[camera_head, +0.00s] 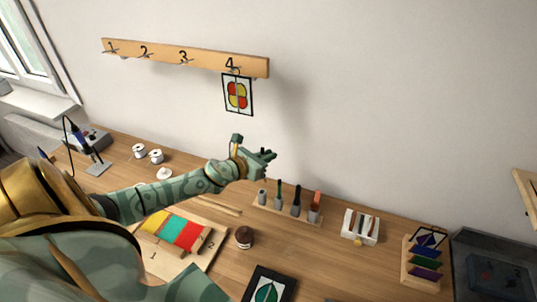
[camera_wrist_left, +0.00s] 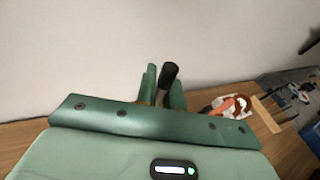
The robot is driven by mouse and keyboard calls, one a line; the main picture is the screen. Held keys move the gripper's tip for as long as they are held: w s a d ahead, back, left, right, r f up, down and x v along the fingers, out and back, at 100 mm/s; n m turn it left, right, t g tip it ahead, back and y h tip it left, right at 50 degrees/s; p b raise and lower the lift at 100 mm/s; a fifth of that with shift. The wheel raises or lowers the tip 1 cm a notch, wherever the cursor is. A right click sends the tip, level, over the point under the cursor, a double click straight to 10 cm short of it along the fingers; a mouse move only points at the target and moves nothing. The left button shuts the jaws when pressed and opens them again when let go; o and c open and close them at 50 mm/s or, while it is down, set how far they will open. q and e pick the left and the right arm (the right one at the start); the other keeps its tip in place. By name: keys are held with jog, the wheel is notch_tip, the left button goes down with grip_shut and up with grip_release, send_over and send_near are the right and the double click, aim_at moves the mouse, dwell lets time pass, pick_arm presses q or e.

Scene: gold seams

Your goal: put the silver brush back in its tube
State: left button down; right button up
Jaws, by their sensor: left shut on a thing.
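My left gripper (camera_head: 268,156) is above the left end of the tube rack (camera_head: 287,213), in front of the wall. In the left wrist view, its green fingers (camera_wrist_left: 162,92) are shut on a thin thing with a dark, rounded end (camera_wrist_left: 169,75), which I take to be the silver brush. No silver part of it shows clearly. The leftmost grey tube (camera_head: 262,197) shows no handle standing in it. The other tubes hold a green handle (camera_head: 279,188), a dark handle (camera_head: 297,193) and an orange one (camera_head: 316,198). My right gripper is not in view.
A white block with several tools (camera_head: 360,227) stands right of the rack. A brown jar (camera_head: 244,237) is in front of it, and colored glass sheets (camera_head: 180,230) lie left. A numbered hook rail (camera_head: 185,57) carries a hanging panel (camera_head: 238,95).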

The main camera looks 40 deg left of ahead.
pick_arm(q)
jog(key=b, duration=0.4)
send_over(265, 181)
jog(key=w, duration=0.1)
jog(key=shift+f, duration=2.15)
jog(key=shift+a, duration=0.4)
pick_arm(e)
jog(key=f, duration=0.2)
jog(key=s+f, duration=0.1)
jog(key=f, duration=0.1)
pick_arm(q)
jog(key=shift+r, duration=0.1)
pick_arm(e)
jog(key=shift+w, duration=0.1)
pick_arm(q)
jog(key=shift+f+b, duration=0.5)
jog(key=shift+f, duration=0.1)
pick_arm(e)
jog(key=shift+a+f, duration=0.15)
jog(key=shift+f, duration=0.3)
pick_arm(q)
jog(key=shift+f+b, duration=2.75)
jog(key=shift+f, duration=0.2)
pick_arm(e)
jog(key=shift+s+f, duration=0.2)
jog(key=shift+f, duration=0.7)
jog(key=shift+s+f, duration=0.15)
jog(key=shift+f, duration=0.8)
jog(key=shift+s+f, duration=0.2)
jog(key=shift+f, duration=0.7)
